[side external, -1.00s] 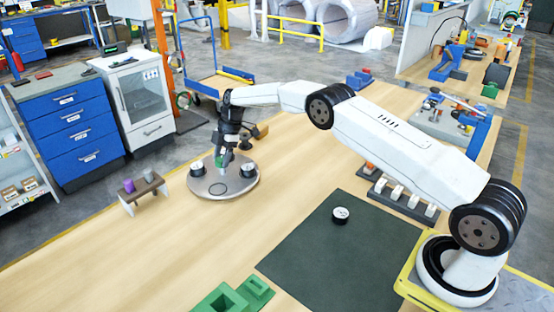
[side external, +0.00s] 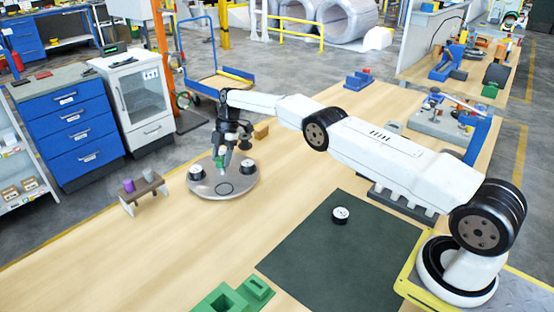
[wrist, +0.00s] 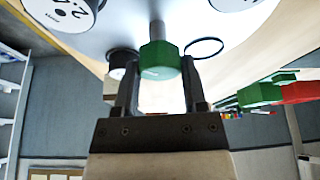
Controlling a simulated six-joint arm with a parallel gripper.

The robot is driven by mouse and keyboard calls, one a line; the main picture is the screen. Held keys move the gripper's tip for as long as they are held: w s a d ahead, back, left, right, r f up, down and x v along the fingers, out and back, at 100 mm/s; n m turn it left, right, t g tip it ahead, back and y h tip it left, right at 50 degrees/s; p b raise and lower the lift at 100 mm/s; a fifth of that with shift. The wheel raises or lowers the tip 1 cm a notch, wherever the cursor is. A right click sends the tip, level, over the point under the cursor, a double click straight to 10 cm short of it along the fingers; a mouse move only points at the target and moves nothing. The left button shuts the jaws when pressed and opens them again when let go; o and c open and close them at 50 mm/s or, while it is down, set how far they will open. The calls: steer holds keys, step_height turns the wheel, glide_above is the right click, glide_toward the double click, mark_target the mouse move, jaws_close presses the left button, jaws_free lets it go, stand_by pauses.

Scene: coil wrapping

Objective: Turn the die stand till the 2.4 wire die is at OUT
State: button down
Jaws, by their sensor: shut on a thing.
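The die stand (side external: 222,190) is a round grey plate on the wooden bench. A black die with a white top (side external: 195,173) sits at its left, and another die (side external: 248,168) at its right. A dark ring (side external: 223,188) shows on the near part of the plate. My gripper (side external: 221,160) reaches down at the middle and is shut on the green knob (wrist: 159,62). In the wrist view its fingers stand on both sides of the knob. A die (wrist: 65,10) at the top left there has a partly cut number that I cannot read surely. No OUT mark is readable.
A loose black-and-white die (side external: 340,215) lies on the dark green mat (side external: 335,255). A small brown rack with purple and grey cups (side external: 142,188) stands left of the stand. Green blocks (side external: 235,298) lie at the front. Bench between stand and mat is clear.

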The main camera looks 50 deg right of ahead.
mark_target(218, 161)
stand_by(0.3)
steer(key=shift+c, duration=0.7)
jaws_free()
steer(key=shift+r, duration=0.1)
steer(key=shift+r, duration=1.5)
steer(key=s+r, duration=0.9)
steer(key=s, duration=0.5)
steer(key=shift+a+r, duration=0.2)
steer(key=shift+r, duration=0.2)
